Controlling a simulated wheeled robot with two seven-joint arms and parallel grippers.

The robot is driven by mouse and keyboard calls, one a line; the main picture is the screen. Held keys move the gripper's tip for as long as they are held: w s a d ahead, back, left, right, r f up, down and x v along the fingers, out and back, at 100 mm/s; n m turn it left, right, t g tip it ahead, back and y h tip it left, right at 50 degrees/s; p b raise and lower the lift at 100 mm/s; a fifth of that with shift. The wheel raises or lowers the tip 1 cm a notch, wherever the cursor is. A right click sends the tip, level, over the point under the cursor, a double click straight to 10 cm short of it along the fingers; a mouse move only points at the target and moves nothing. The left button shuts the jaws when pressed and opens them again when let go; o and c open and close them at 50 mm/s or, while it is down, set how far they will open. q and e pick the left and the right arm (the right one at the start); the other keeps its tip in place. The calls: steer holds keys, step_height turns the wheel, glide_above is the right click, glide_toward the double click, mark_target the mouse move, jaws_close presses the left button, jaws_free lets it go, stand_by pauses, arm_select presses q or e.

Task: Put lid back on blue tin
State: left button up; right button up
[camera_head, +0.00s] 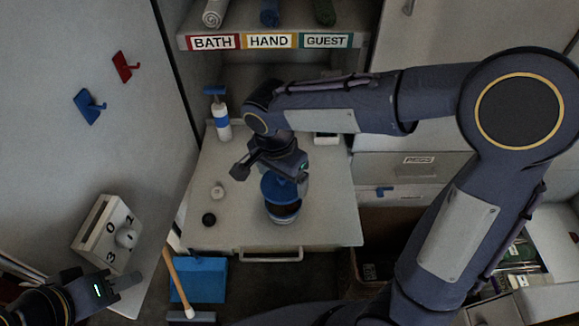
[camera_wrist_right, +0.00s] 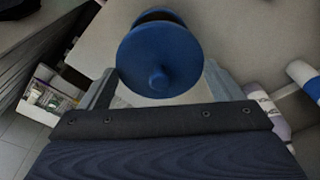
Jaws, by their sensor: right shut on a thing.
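The blue lid (camera_head: 278,188), a round disc with a small knob, is between the fingers of my right gripper (camera_wrist_right: 162,82). In the right wrist view the lid (camera_wrist_right: 150,47) faces the camera, a finger at each side. The blue tin (camera_head: 284,213) stands on the pale counter directly below the lid. A dark strip shows between lid and tin, and a dark opening (camera_wrist_right: 156,15) shows past the lid's far edge, so the lid looks not flush. Most of the tin is hidden in the wrist view. My left gripper (camera_head: 128,281) is at lower left, far from the tin; its jaw opening is unclear.
A white bottle with a blue band (camera_head: 222,122) stands at the counter's back left. A small white knob (camera_head: 217,192) and a black one (camera_head: 209,220) lie left of the tin. A numbered dial box (camera_head: 92,232) is near my left gripper. The counter's front right is clear.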

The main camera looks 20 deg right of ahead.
steer(key=shift+s+f, duration=0.1)
steer(key=shift+f, duration=0.35)
steer(key=shift+f+b, duration=0.8)
steer(key=shift+f, duration=0.1)
steer(key=shift+f+b, duration=1.3)
steer(key=shift+f, duration=0.2)
steer(key=shift+f+b, duration=0.15)
steer(key=shift+b, duration=0.45)
stand_by(0.4)
steer(key=o, duration=0.8)
steer(key=shift+c, duration=0.2)
